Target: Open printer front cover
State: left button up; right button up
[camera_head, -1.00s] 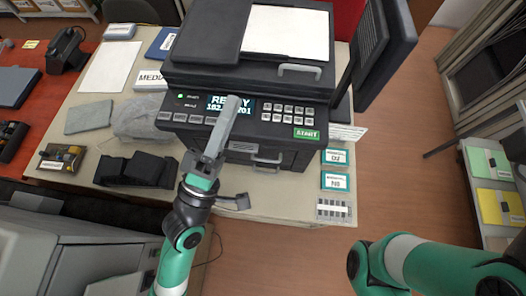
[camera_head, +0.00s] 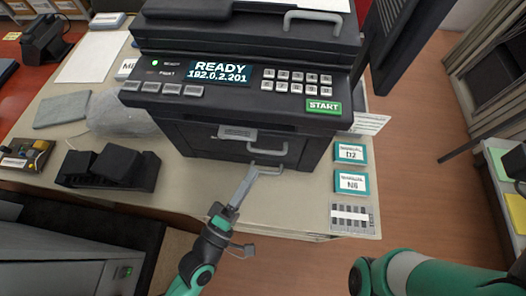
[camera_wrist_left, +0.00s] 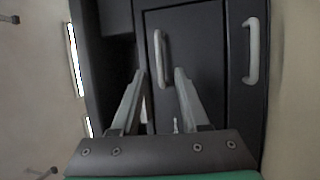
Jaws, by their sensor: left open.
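The dark printer (camera_head: 185,142) stands on the table with its screen reading READY. Its front has an upper grey bar handle (camera_head: 268,149) and a lower grey handle (camera_head: 268,167). My left gripper (camera_head: 251,173) is in front of the printer, pointing at its front. In the left wrist view my left gripper (camera_wrist_left: 160,73) is open, its fingers on either side of the upper handle (camera_wrist_left: 160,52); contact cannot be told. The front cover (camera_wrist_left: 203,55) looks closed. The lower handle (camera_wrist_left: 251,50) is right of the fingers there. My right gripper is out of view.
Labelled boxes (camera_head: 350,152) and a striped pack (camera_head: 352,219) lie right of the printer. A grey wrapped bundle (camera_head: 120,112) and a black cartridge (camera_head: 108,167) lie left of it. The table front before the printer is clear.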

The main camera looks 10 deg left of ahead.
pick_arm(q)
jog(key=x, duration=0.6)
jog(key=shift+w+p, duration=0.2)
jog(key=shift+p, duration=0.15)
jog(key=shift+c, duration=0.3)
grip_shut()
dwell(0.6)
